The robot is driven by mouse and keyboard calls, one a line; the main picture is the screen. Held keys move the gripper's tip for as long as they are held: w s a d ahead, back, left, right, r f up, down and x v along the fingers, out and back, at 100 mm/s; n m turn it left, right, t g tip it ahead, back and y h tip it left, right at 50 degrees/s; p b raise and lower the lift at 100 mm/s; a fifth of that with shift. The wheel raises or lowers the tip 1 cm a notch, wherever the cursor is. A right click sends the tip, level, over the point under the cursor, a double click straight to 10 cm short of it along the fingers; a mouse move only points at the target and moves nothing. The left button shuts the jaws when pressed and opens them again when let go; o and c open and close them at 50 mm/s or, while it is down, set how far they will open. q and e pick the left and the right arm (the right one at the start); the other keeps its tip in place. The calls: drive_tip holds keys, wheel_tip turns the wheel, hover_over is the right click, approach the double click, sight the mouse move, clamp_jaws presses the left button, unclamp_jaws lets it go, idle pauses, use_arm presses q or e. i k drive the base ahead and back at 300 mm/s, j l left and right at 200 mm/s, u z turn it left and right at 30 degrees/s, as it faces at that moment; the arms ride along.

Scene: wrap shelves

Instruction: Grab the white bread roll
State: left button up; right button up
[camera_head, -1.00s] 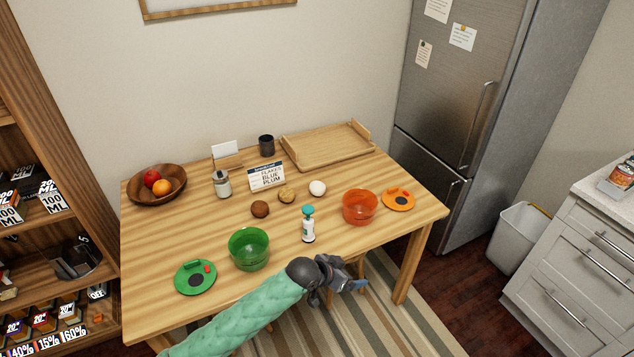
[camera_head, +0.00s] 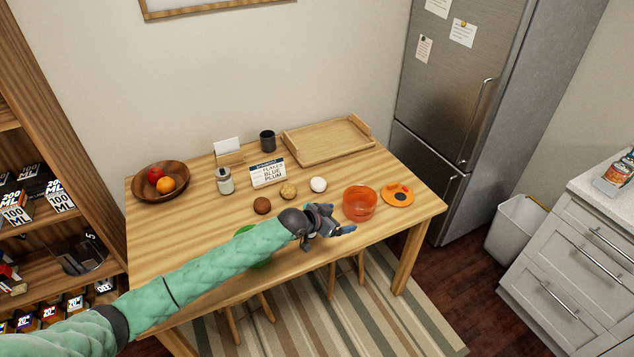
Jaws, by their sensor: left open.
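The white bread roll (camera_head: 318,184) is a small pale ball on the wooden table. It is the rightmost of a row of rolls, with a tan roll (camera_head: 288,191) and a dark brown roll (camera_head: 262,205) to its left. My left gripper (camera_head: 345,226) is open, in front of the white roll and below it in the picture, near the orange bowl. Nothing shows between its fingers. My right gripper is not in view.
The orange bowl (camera_head: 358,204) and orange lid (camera_head: 398,195) lie right of the roll. A wooden tray (camera_head: 328,141) is at the back.

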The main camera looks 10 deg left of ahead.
sight(318, 184)
drive_tip(key=i+j, duration=0.75)
drive_tip(key=j, duration=0.1)
